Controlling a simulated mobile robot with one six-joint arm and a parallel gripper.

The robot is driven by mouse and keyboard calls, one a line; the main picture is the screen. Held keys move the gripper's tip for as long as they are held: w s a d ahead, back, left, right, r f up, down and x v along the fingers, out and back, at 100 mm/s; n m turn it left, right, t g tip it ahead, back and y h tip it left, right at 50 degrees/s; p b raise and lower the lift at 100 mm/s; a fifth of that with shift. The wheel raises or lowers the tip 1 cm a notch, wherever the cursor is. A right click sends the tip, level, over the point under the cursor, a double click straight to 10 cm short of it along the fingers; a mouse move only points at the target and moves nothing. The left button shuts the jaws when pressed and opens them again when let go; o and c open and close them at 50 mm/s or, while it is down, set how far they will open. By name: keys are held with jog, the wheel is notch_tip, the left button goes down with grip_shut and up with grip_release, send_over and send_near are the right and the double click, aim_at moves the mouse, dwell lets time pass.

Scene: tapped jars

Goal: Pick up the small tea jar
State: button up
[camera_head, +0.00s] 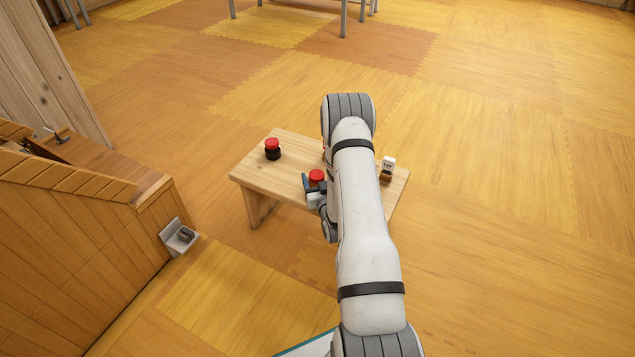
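A small wooden bench (252,170) stands on the floor ahead. A jar with a red lid and dark body (272,150) stands on its left part. A second red-lidded jar (317,176) is near the bench's middle, its body mostly hidden by my gripper. My gripper (313,190) is right at this second jar, on its near side. The view is too small to tell whether the fingers are open or closed around it. I cannot tell which jar is the small tea jar, as no labels are readable on the red-lidded ones.
A white-topped, brown-based container with dark marks (389,166) stands on the bench's right part, close to my arm. My arm hides part of the bench. Open floor surrounds the bench.

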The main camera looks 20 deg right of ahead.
aim_at(318, 178)
jog(key=c, duration=1.1)
jog(key=shift+r, duration=0.15)
notch_tip(318, 178, up, 10)
jog(key=p, duration=0.3)
jog(key=shift+p, duration=0.35)
jog(key=s+a+r+n+y, duration=0.15)
jog(key=a+y, duration=0.25)
jog(key=a, duration=1.5)
jog(key=shift+n+h, duration=0.25)
jog(key=shift+h, duration=0.15)
jog(key=s+r+p, duration=0.1)
jog(key=r+p, duration=0.8)
jog(key=r, duration=0.1)
jog(key=s+r+p, duration=0.2)
jog(key=r+p, duration=0.8)
jog(key=r, duration=0.1)
jog(key=s+r+p, duration=0.2)
jog(key=r+p, duration=0.8)
jog(key=shift+s+d+r, duration=0.2)
jog(key=shift+d+r, duration=0.05)
jog(key=shift+d, duration=0.15)
jog(key=shift+s+d, duration=0.1)
jog(key=shift+d, duration=0.1)
